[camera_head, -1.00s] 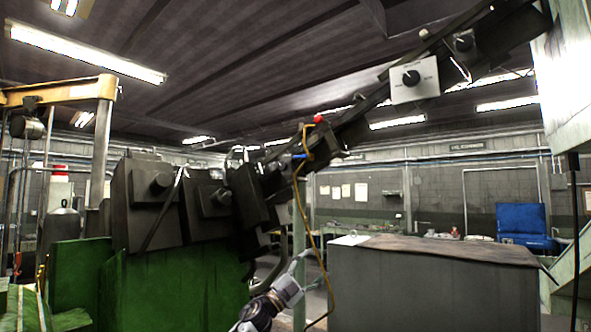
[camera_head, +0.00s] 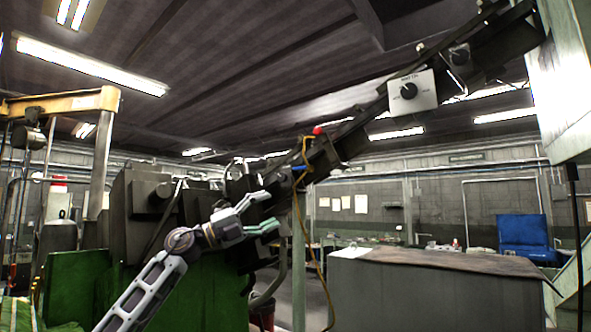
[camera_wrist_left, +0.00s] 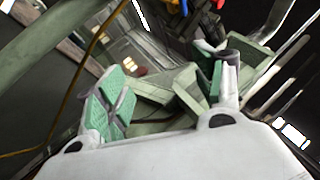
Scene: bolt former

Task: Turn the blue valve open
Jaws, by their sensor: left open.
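The blue valve (camera_head: 299,168) is a small blue handle on the dark sloping rail, just below a red knob (camera_head: 317,130) and beside a yellow hose. In the left wrist view a bit of blue (camera_wrist_left: 184,7) shows at the top edge, between yellow and red parts. My left gripper (camera_head: 268,212) is open and empty, with green finger pads. In the head view it appears lower left of the blue valve and apart from it. Its spread fingers also show in the left wrist view (camera_wrist_left: 165,92). My right gripper is not in view.
A dark machine block (camera_head: 150,215) on a green base (camera_head: 195,295) stands at left, behind my left arm. A pale green post (camera_head: 299,265) and the yellow hose (camera_head: 322,270) run down below the valve. A grey cabinet (camera_head: 420,290) stands at right.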

